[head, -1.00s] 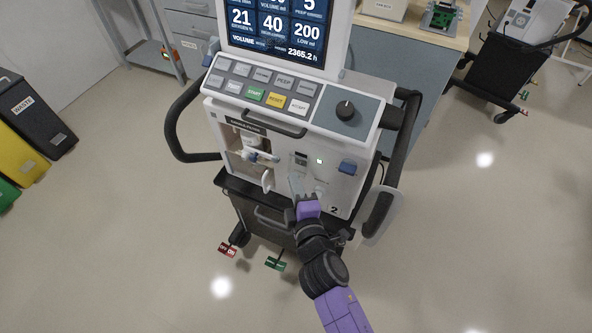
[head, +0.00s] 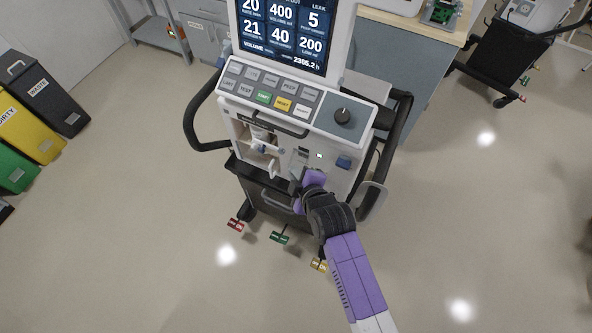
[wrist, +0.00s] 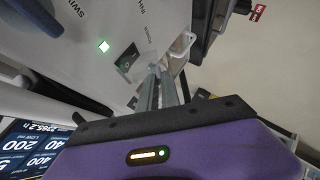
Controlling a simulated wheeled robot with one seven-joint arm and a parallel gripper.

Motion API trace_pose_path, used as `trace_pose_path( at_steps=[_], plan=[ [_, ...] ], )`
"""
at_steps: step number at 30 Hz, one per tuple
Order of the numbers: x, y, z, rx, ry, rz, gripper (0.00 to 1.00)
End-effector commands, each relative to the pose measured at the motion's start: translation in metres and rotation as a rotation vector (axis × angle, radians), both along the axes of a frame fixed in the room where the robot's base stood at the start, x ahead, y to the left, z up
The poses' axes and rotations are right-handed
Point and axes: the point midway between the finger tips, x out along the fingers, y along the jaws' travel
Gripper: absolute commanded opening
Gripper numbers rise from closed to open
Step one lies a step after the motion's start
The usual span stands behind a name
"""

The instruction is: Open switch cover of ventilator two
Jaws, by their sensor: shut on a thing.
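Ventilator two (head: 337,180) stands in the middle of the head view, with its screen lit. Its switch (head: 302,155) sits on the lower front panel, left of a small green light. My gripper (head: 296,178) is at the front panel just below the switch. In the wrist view my gripper (wrist: 159,76) has its fingers close together at the plate's edge, shut on the switch cover.
A blue knob (head: 343,162) juts from the panel right of the switch. An open bay with white fittings (head: 259,146) is to its left. Black side handles (head: 203,121) flank the ventilator. Coloured pedals (head: 280,238) stick out below.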

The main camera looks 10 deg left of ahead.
Motion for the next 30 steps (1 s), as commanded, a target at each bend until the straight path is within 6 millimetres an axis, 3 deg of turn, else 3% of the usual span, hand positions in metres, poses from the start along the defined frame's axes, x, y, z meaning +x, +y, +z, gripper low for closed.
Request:
trace_pose_path(
  at_steps=[18,30],
  plan=[
    [0.006,-0.003,0.037,0.179,0.507,-0.002,0.0],
    [0.009,-0.004,0.046,0.233,0.662,-0.003,0.0]
  ],
)
